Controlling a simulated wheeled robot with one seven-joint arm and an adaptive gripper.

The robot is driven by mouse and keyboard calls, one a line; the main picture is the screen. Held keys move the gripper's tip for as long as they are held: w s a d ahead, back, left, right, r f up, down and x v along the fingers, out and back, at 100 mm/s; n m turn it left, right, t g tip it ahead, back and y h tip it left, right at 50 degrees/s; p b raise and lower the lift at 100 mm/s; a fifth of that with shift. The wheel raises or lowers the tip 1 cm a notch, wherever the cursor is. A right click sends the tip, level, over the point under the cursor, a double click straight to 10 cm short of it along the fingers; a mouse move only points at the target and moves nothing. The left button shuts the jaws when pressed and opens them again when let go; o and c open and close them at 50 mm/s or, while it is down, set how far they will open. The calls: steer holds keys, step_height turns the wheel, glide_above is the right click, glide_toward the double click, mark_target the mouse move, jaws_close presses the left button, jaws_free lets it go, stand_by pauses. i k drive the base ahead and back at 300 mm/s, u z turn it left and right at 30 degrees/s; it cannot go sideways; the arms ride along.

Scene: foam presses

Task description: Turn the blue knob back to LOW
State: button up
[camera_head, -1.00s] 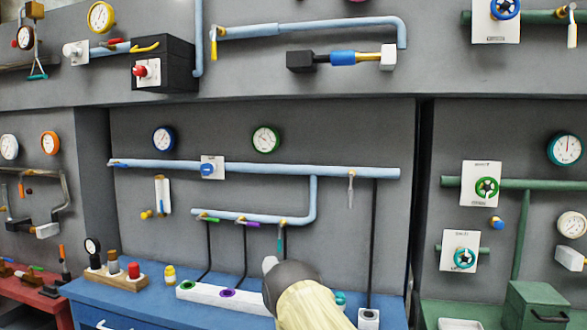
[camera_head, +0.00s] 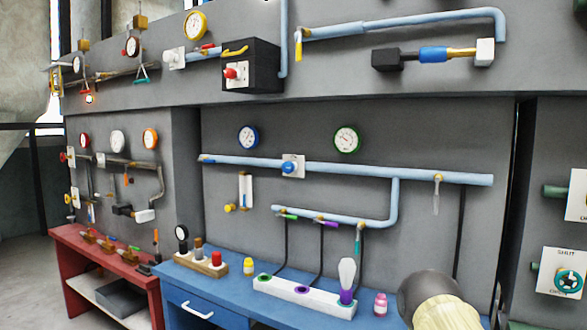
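A blue knob (camera_head: 289,167) on a white square plate sits on the long light-blue pipe, on the grey wall panel above the blue bench. It is small here, and its LOW mark cannot be read. My arm shows at the bottom right, a dark rounded joint and a cream link, in front of the bench's right part. My gripper is not visible, so whether it is open or shut does not show.
The blue bench (camera_head: 232,288) carries a white block (camera_head: 275,288) with coloured rings, a small pink bottle (camera_head: 380,304) and a yellow bottle (camera_head: 248,266). A blue-rimmed gauge (camera_head: 248,137) and a green-rimmed gauge (camera_head: 347,139) hang above the pipe. A red bench (camera_head: 75,243) stands at left.

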mark_target(288, 167)
steer(key=i, duration=1)
steer(key=z, duration=2.1)
steer(key=k, duration=0.95)
steer(key=u, duration=1.7)
steer(key=i, duration=0.5)
